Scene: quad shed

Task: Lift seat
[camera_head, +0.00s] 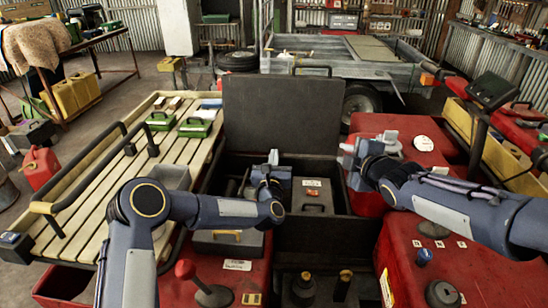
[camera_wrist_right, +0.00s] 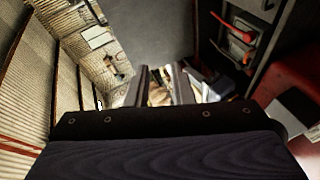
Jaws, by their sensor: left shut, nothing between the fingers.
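A dark flat panel (camera_head: 283,115), which looks like the seat, stands upright behind an open storage compartment (camera_head: 325,238). My left gripper (camera_head: 272,158) is shut and empty, in front of the panel and over the compartment; I cannot tell whether it touches anything. My right gripper (camera_head: 347,154) is to the right of the panel, apart from it, near the red bodywork (camera_head: 405,150). In the right wrist view its fingers (camera_wrist_right: 160,76) stand apart with nothing held between them. The panel's lower edge is partly hidden by my left gripper.
Grey boxes (camera_head: 312,197) sit in the compartment. A slatted rack (camera_head: 95,205) with black handles and green boxes (camera_head: 195,127) is on the left. A display on a stalk (camera_head: 493,90) stands at right. A trailer (camera_head: 340,65) is behind; open floor shows at the upper left.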

